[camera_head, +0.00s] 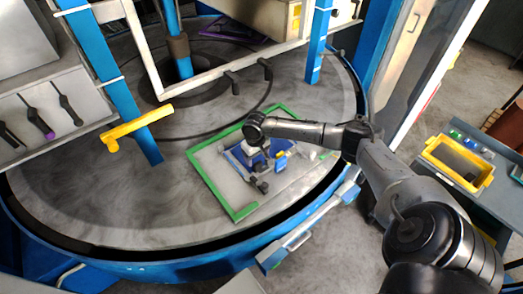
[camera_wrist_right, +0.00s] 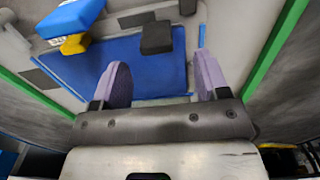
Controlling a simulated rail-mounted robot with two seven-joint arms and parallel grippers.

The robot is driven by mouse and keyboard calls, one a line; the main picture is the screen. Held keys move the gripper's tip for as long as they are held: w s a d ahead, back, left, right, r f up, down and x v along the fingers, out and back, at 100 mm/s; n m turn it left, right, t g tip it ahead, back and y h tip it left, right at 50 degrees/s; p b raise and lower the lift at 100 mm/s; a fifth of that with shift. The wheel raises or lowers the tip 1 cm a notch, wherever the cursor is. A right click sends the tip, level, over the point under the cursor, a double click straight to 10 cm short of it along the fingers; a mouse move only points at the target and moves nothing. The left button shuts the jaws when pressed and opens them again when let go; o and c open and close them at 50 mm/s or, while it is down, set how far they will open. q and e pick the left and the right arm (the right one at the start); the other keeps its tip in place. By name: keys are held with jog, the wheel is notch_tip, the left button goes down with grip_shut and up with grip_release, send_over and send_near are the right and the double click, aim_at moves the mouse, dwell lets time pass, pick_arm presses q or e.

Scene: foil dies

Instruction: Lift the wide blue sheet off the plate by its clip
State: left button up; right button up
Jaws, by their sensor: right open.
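The wide blue sheet (camera_head: 237,154) lies on the pale plate (camera_head: 217,178) inside a green border. In the right wrist view the sheet (camera_wrist_right: 105,72) lies flat, with a dark block that looks like its clip (camera_wrist_right: 157,39) near its right part. My right gripper (camera_head: 257,147) is over the sheet and partly hides it in the head view. In the wrist view its two purple-padded fingers (camera_wrist_right: 161,64) are open and apart, with blue sheet between them. The dark block is beyond the fingertips, and nothing is held. My left gripper is not in view.
A blue block with a yellow part (camera_wrist_right: 72,20) stands near the sheet, also seen in the head view (camera_head: 281,160). The green border (camera_wrist_right: 278,45) runs along the plate's edge. A yellow handle (camera_head: 135,128) is at left; a yellow bin (camera_head: 457,160) is at right.

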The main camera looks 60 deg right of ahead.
aim_at(257, 165)
jog(key=shift+s+d+f+p, duration=0.1)
jog(key=shift+f+p, duration=0.1)
jog(key=shift+f, duration=1.25)
jog(key=shift+s+f+p, duration=0.1)
jog(key=shift+f+p, duration=0.05)
jog(key=shift+f, duration=1.3)
jog(key=c, duration=1.1)
jog(key=shift+r, duration=0.1)
